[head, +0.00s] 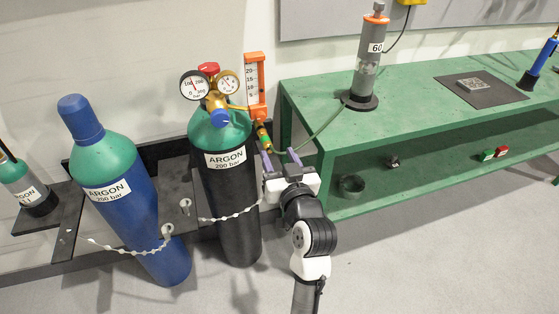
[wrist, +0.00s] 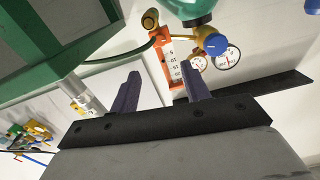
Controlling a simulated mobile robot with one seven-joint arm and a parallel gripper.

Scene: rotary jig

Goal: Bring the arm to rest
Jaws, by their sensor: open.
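My gripper (head: 280,160) is in front of the black argon cylinder (head: 232,215), just below and right of its regulator. Its two purple fingers stand apart with nothing between them. In the wrist view my gripper (wrist: 160,95) also shows open and empty, with the orange flowmeter (wrist: 168,60) and the blue regulator knob (wrist: 216,44) beyond the fingers. My arm reaches up from the bottom of the head view. Whether a finger touches the hose or fitting behind it cannot be told.
A green bench (head: 420,120) with a lower shelf stands close right of my gripper. A blue argon cylinder (head: 150,240) leans at the left, with a loose chain (head: 130,249) across it. A green hose (head: 318,133) runs from the regulator to the grey column (head: 371,50). Floor in front is clear.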

